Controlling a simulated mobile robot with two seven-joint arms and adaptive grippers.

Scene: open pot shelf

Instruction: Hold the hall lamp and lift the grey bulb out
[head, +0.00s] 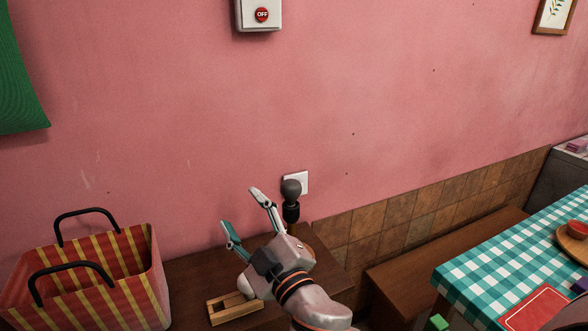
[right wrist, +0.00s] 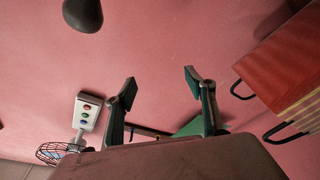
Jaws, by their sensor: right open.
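The hall lamp (head: 291,212) stands upright by the wall, showing a black socket; its lower part is hidden behind my right arm. The grey bulb (head: 291,189) sits on top of the socket. In the right wrist view the grey bulb (right wrist: 82,14) shows at the top left, outside the fingers. My right gripper (head: 239,207) is open and empty, to the left of the lamp and apart from it. Its two spread fingers also show in the right wrist view (right wrist: 159,86). My left gripper is in neither view.
A red-yellow striped bag (head: 105,303) stands left. A checked table (head: 490,262) is right. A wall socket (head: 302,180) is behind the lamp.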

